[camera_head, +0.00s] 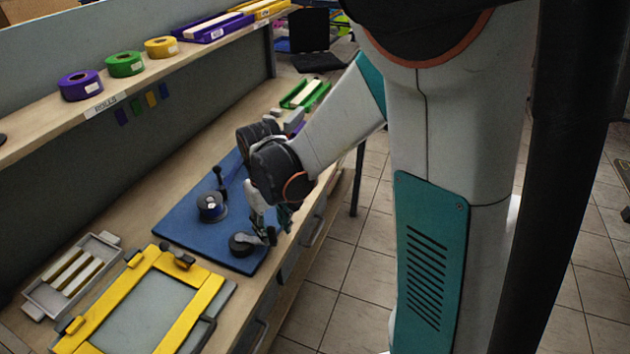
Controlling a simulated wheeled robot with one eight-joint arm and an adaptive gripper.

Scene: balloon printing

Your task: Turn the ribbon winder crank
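A blue board (180,222) lies on the workbench. On it stands a small dark spool with a light label (211,206), and behind it a short dark upright post (218,176). A black round part (241,245) sits near the board's front right edge. These look like parts of the ribbon winder; I cannot tell for certain which is the crank. My gripper (268,234) points down over the right edge of the board, close beside the black round part. Whether it touches that part, and whether its fingers are open or shut, is too small and dark to tell.
A yellow frame (188,327) and a grey tray with light bars (72,276) lie on the bench at the front left. A shelf holds purple (80,86), green (125,64) and yellow (162,48) rolls. A green tray (304,94) is farther back.

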